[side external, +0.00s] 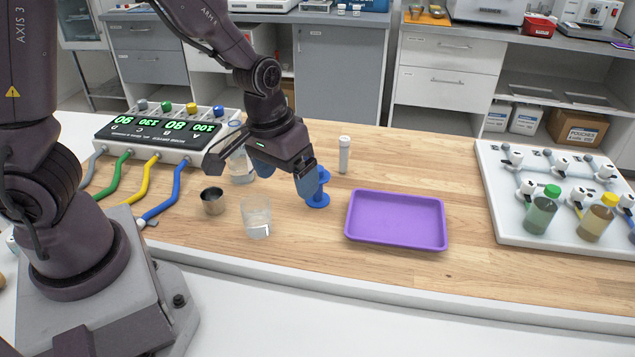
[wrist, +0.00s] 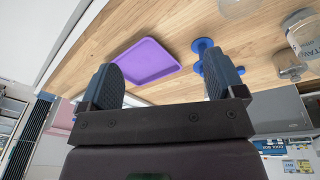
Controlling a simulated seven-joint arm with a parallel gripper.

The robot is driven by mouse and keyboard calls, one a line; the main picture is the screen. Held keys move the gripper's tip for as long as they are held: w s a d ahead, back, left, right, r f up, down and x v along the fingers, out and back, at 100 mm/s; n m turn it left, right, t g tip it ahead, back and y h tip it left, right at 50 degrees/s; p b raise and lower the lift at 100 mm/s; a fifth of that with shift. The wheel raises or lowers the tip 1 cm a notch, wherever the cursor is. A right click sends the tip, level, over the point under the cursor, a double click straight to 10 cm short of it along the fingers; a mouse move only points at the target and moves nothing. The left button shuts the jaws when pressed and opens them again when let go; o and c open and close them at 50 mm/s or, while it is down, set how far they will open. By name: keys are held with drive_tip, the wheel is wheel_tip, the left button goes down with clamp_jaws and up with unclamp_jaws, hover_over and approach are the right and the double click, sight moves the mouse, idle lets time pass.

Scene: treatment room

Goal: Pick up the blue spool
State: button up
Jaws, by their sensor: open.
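The blue spool (side external: 318,198) stands upright on the wooden table, just left of the purple tray in the side view. My gripper (side external: 285,177) is above and beside it, and one blue finger partly covers the spool's upper part. In the wrist view, the spool (wrist: 205,57) lies beyond the right finger, which hides part of it. My gripper (wrist: 164,82) is open there, with nothing between its two fingers. The side view does not show clearly how far the fingertips are from the spool.
A purple tray (side external: 395,246) is to the right. A clear glass (side external: 256,218), a metal cup (side external: 213,201) and a glass bottle (side external: 241,170) stand to the left. A white-capped vial (side external: 344,155) stands behind the spool. A white board (side external: 497,205) with bottles is far right.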

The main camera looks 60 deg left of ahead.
drive_tip(key=w+a+f+n+t+y, duration=0.1)
drive_tip(key=w+a+f+n+y, duration=0.1)
drive_tip(key=w+a+f, duration=0.2)
drive_tip(key=n+t+y, duration=0.1)
drive_tip(key=t+y, duration=0.1)
hover_over(320, 199)
drive_tip(key=w+a, duration=0.1)
drive_tip(key=a, duration=0.1)
wheel_tip(320, 199, down, 10)
drive_tip(key=shift+d+r, duration=0.1)
drive_tip(key=c, duration=1)
